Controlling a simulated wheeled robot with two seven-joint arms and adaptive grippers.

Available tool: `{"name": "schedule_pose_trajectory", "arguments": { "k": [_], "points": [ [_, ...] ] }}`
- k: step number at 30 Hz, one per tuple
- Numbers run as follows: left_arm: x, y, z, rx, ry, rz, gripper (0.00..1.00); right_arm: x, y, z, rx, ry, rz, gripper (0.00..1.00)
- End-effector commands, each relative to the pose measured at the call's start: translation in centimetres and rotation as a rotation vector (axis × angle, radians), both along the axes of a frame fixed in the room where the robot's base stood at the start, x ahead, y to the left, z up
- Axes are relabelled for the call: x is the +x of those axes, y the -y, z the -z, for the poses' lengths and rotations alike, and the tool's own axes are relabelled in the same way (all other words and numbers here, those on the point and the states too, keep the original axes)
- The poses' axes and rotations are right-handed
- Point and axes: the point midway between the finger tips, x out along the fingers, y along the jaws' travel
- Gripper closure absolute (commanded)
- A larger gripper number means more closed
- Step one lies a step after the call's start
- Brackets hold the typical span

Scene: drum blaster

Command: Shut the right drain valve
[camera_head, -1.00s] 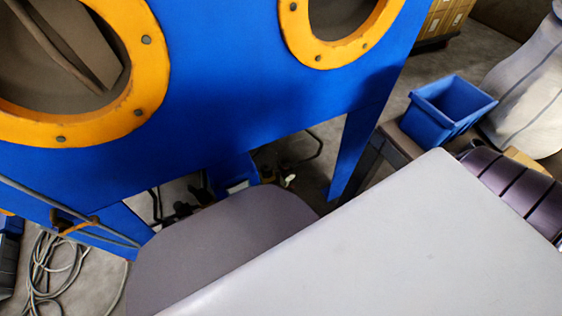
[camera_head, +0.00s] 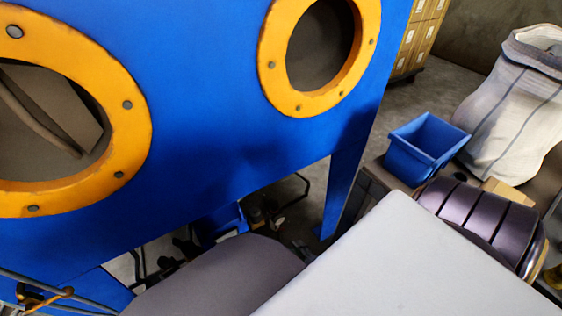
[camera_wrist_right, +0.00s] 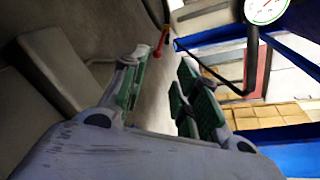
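My right gripper (camera_wrist_right: 162,66) is in the right wrist view, its two green-padded fingers apart with nothing between them. Beyond the fingertips is a small red lever-like part (camera_wrist_right: 160,42) at the end of a dark rod. It may be a valve handle, but I cannot tell that it is the right drain valve. It looks apart from the fingers. In the head view, dark fittings (camera_head: 255,213) show under the blue cabinet (camera_head: 215,110), too small to tell whether a valve is among them. I cannot make out my right fingers there. My left gripper is not in view.
The cabinet has two orange-rimmed ports (camera_head: 270,65). A blue bin (camera_head: 425,148) and a pale sack (camera_head: 515,105) stand at the right. A round gauge (camera_wrist_right: 266,10) and a bent black pipe (camera_wrist_right: 250,65) are at the upper right of the wrist view.

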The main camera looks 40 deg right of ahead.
Motion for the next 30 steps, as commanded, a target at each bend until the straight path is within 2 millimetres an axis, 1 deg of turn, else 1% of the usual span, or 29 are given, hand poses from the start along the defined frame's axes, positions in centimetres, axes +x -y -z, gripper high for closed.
{"name": "schedule_pose_trajectory", "arguments": {
  "k": [12, 17, 23, 30],
  "points": [
    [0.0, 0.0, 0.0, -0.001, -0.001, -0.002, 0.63, 0.0, 0.0, 0.0, 0.023, 0.000, 0.005, 0.69],
    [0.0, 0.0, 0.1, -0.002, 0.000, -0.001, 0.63, 0.3, 0.0, 0.1, 0.023, 0.000, 0.005, 0.69],
    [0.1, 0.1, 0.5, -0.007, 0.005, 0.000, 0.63, 1.6, 0.2, 0.6, 0.023, 0.000, 0.005, 0.69],
    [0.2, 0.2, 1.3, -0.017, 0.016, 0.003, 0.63, 4.3, 0.4, 1.3, 0.022, 0.002, 0.005, 0.69]
  ]
}}
